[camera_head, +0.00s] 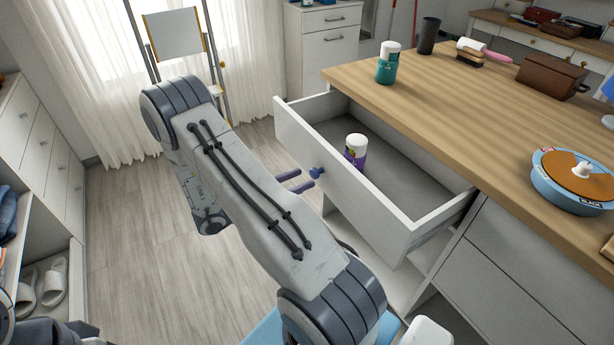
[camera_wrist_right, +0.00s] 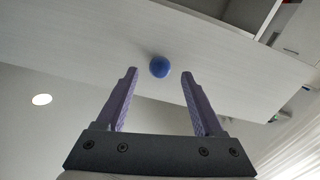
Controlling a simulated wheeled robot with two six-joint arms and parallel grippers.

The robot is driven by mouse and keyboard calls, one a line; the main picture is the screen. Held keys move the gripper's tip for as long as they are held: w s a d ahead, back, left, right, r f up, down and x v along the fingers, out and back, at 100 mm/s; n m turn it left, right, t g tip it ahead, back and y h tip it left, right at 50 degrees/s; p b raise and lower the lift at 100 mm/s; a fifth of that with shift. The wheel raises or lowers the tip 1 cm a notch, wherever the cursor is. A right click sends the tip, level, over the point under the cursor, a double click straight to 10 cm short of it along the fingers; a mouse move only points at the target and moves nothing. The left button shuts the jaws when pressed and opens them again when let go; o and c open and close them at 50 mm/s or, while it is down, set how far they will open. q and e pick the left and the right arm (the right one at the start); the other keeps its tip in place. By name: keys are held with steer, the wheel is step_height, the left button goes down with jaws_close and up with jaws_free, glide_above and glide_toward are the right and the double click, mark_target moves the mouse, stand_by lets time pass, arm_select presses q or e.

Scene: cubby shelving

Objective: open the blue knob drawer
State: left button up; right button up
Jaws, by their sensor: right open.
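The drawer (camera_head: 345,180) with the blue knob (camera_head: 317,172) stands pulled out of the wooden-topped cabinet, its inside showing. A white and purple canister (camera_head: 355,151) stands in it. My right gripper (camera_head: 298,181) is just in front of the knob, its purple fingers apart. In the right wrist view the blue knob (camera_wrist_right: 159,67) shows beyond and between the open fingertips (camera_wrist_right: 160,72), against the white drawer front (camera_wrist_right: 215,60); no grip on it shows. Only a dark part of what may be my left arm shows at the bottom left of the head view; the left gripper is not seen.
The wooden top (camera_head: 470,110) bears a teal and white canister (camera_head: 388,63), a dark cup (camera_head: 428,36), a brown box (camera_head: 551,76) and a round blue tin (camera_head: 574,180). Closed drawers (camera_head: 490,265) lie below right. Wooden floor (camera_head: 130,240) is clear at left.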

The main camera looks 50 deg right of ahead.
steer(key=v, duration=0.7)
stand_by(0.3)
